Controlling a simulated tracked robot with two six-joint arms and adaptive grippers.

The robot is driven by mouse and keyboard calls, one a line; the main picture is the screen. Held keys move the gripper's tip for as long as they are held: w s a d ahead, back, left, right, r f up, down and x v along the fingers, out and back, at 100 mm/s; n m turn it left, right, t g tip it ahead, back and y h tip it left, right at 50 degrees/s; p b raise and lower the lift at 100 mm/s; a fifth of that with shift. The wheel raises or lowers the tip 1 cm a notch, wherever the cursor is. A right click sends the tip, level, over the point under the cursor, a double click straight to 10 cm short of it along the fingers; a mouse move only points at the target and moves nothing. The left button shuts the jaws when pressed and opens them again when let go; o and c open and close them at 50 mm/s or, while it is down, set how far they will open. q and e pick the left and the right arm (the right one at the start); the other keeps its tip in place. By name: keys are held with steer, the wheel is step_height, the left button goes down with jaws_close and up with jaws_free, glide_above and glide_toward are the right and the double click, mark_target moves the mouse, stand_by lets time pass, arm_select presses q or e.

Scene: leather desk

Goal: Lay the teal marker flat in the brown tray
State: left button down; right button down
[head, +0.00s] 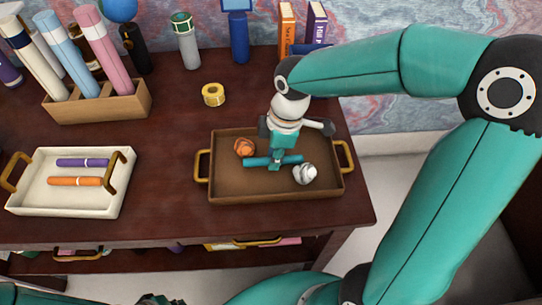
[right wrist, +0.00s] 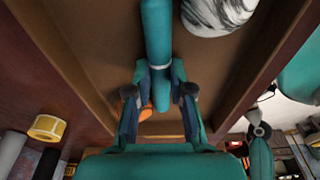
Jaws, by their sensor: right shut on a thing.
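The teal marker (head: 292,160) is level and runs left to right inside the outline of the brown tray (head: 226,178). My right gripper (head: 277,163) points down and is shut on the marker near its middle. In the right wrist view the marker (right wrist: 157,35) sits between the fingers of the gripper (right wrist: 160,88), above the brown tray floor (right wrist: 100,45). I cannot tell whether the marker touches the floor.
An orange crumpled ball (head: 244,147) and a white-grey ball (head: 304,174) lie in the brown tray, close to the marker. A cream tray (head: 70,204) holds a purple marker (head: 82,162) and an orange marker (head: 82,181). A yellow tape roll (head: 213,95) lies behind.

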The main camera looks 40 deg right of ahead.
steer(key=shift+f, duration=0.1)
steer(key=c, duration=1)
jaws_free()
steer(key=shift+c, duration=0.2)
steer(key=shift+r, duration=0.25)
step_height(320, 180, up, 12)
steer(key=d+p, duration=0.1)
steer(key=p, duration=0.1)
steer(key=shift+s+d+f, duration=0.15)
steer(key=shift+s+d, duration=0.1)
steer(key=shift+s, duration=0.2)
